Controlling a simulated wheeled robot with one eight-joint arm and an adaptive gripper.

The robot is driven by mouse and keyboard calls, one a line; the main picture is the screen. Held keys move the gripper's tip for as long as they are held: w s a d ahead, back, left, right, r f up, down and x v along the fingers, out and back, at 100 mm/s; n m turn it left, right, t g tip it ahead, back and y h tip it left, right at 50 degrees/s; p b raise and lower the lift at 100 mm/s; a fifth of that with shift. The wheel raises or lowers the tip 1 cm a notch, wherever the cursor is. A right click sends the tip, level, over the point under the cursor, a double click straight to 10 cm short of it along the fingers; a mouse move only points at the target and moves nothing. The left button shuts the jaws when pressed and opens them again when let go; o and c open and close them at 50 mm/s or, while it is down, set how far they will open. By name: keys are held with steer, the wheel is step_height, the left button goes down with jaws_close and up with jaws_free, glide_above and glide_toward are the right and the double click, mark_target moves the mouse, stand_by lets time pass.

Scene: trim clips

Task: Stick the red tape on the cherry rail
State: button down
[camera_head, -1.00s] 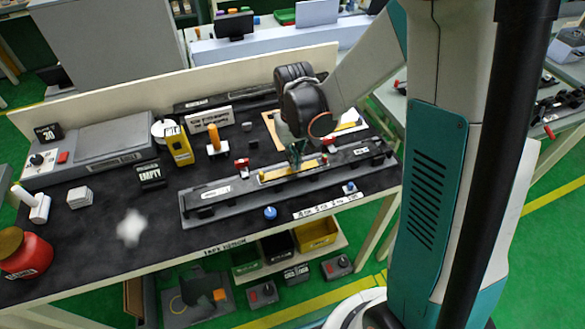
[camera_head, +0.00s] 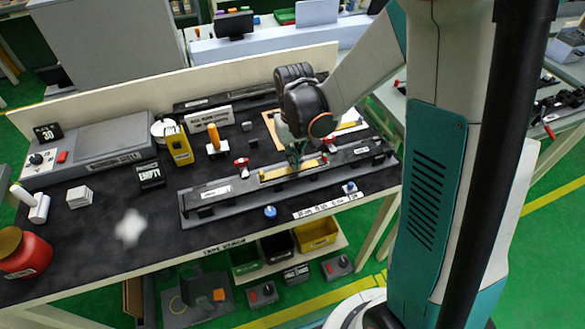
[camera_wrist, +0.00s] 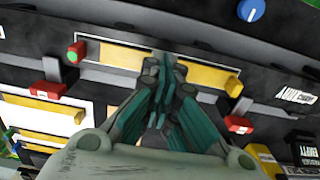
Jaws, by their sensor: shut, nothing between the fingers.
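My gripper (camera_head: 297,160) is over the long grey fixture (camera_head: 205,200) on the dark bench. In the wrist view my gripper (camera_wrist: 165,68) has its fingers together and empty, at a yellow strip (camera_wrist: 121,56) in the fixture's slot. The fingers hide the strip's middle; whether they touch it I cannot tell. The strip also shows in the head view (camera_head: 275,174). I cannot tell whether this strip is the cherry rail. I cannot make out any red tape for certain.
Red clamps (camera_wrist: 47,90) (camera_wrist: 238,123) stand along the fixture. A blue knob (camera_head: 270,212) is at its front. A yellow device (camera_head: 179,146), an orange-topped tool (camera_head: 214,138) and a black "EMPTY" block (camera_head: 150,175) stand left of it.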

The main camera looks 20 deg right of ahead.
steer(key=shift+f+b, duration=0.6)
steer(key=shift+f, duration=0.15)
stand_by(0.7)
steer(key=shift+r, duration=0.1)
steer(key=shift+r+p, duration=2.35)
steer(key=shift+r, duration=1.05)
steer(key=shift+r, duration=0.1)
steer(key=s+r+t+b, duration=0.6)
steer(key=s+r, duration=0.4)
steer(key=s, duration=0.5)
steer(key=shift+t, duration=0.6)
